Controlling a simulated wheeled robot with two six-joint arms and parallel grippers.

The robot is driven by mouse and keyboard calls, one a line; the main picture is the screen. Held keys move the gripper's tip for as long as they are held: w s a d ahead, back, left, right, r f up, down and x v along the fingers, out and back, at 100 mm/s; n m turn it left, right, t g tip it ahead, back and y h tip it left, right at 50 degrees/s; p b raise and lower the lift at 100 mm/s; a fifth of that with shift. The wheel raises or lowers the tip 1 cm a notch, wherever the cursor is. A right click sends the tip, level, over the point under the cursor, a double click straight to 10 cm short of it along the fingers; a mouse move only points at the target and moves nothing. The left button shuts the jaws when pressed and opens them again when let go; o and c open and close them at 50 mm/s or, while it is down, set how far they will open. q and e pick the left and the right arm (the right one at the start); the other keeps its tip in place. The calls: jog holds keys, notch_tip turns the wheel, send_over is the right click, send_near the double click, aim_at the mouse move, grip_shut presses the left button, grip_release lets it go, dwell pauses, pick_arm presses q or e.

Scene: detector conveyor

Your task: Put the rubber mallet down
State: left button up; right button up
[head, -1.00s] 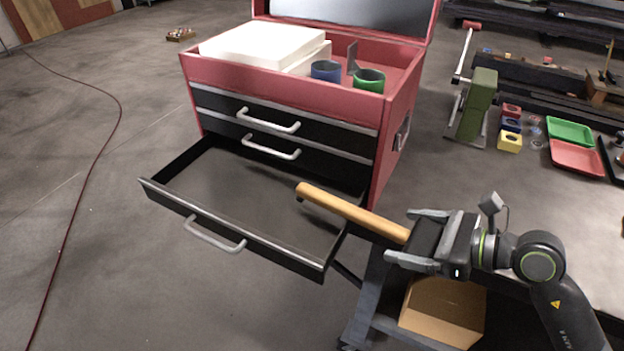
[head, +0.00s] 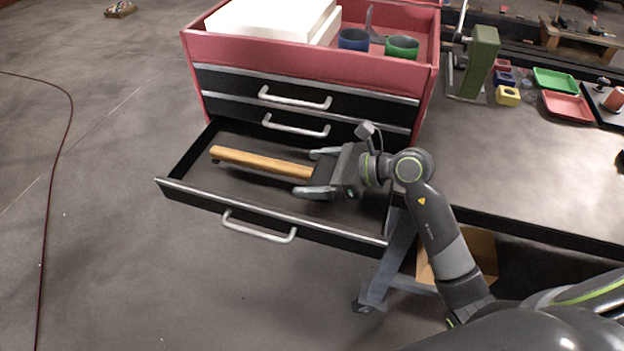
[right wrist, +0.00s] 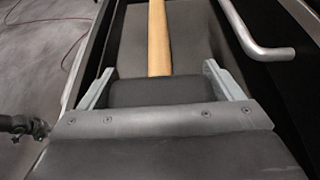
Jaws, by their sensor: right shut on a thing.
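The rubber mallet has a long wooden handle (head: 262,163) and a dark head (right wrist: 160,91). My right gripper (head: 308,173) is shut on the mallet's head, which sits between the two fingers in the right wrist view. The handle points left, over the open bottom drawer (head: 270,212) of the red tool chest (head: 310,58). The mallet and gripper are inside the drawer's outline in the head view. I cannot tell whether the mallet touches the drawer floor.
The drawer holds nothing else that I can see. Two closed drawers with metal handles (head: 295,103) are above it. A workbench (head: 520,165) on the right carries a green tray (head: 556,80), a red tray (head: 568,106) and small blocks.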

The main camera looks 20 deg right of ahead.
notch_tip(320, 180, down, 3)
jog(key=shift+f, duration=0.55)
jog(key=o, duration=1.1)
jog(key=shift+c, duration=0.2)
pick_arm(q)
jog(key=shift+w+a+r, duration=0.2)
jog(key=shift+w, duration=0.6)
pick_arm(e)
jog(key=shift+o, duration=0.2)
jog(key=shift+r, duration=0.1)
